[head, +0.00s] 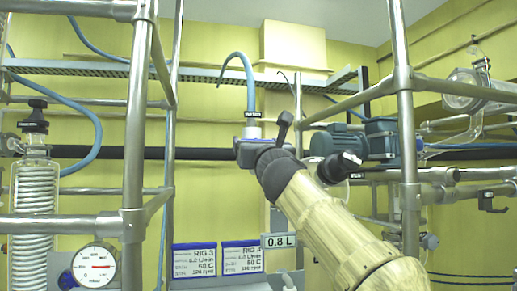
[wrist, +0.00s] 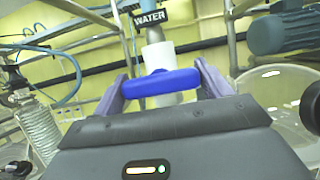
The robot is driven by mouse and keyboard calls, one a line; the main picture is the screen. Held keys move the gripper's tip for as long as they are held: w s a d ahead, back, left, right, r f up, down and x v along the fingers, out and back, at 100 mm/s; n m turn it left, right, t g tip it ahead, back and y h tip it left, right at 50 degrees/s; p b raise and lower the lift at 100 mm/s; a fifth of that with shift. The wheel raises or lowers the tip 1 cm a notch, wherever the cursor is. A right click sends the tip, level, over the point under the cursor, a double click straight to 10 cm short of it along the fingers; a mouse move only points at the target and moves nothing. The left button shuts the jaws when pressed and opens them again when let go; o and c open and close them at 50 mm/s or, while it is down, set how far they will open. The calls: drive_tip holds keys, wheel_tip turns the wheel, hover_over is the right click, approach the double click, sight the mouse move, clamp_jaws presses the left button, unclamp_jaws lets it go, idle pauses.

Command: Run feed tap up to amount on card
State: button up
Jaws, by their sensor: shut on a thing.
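The feed tap has a blue handle (wrist: 160,88), which lies crosswise between the purple fingers of my gripper (wrist: 162,82). My gripper is shut on it. Behind the handle is a white tap body (wrist: 157,55), under a black tag reading WATER (wrist: 150,17). In the head view my gripper (head: 250,147) is at the tap, below the blue hose, and hides most of the handle. No level or running liquid can be made out.
Metal frame posts (head: 136,150) (head: 407,150) stand left and right. A round gauge (head: 94,265) and a glass coil condenser (head: 33,215) are at left. A blue motor (head: 338,141) is to the right.

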idle(0.3)
drive_tip(key=o, duration=1)
drive_tip(key=shift+s+f, duration=0.1)
drive_tip(key=b+v, duration=0.7)
drive_tip(key=v, duration=1)
drive_tip(key=shift+s, duration=0.1)
drive_tip(key=shift+s, duration=0.1)
